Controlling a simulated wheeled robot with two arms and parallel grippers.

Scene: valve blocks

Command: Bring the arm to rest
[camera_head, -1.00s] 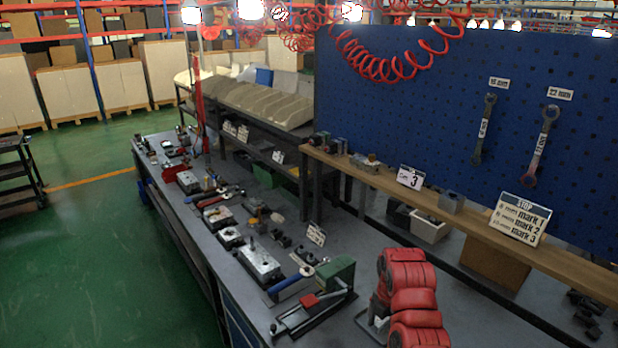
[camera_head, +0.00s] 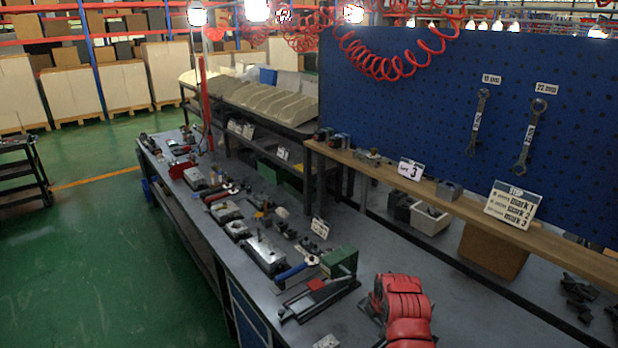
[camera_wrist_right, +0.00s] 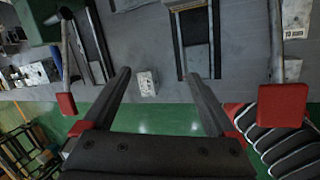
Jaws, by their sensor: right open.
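My red right arm (camera_head: 405,312) rises from the bottom edge of the head view, right of the green and black device on the bench. Its gripper cannot be made out there. In the right wrist view my right gripper (camera_wrist_right: 158,74) is open, with two dark fingers spread apart and nothing between them. Beyond the fingers lie the grey bench top and the green floor. My left gripper is not in view.
The green and black device (camera_head: 335,272) stands left of my arm, beside a blue-handled tool (camera_head: 297,272). Several valve blocks line the bench (camera_head: 262,250). A wooden shelf (camera_head: 455,205) and blue pegboard (camera_head: 450,120) stand behind. Bench surface between arm and shelf is fairly clear.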

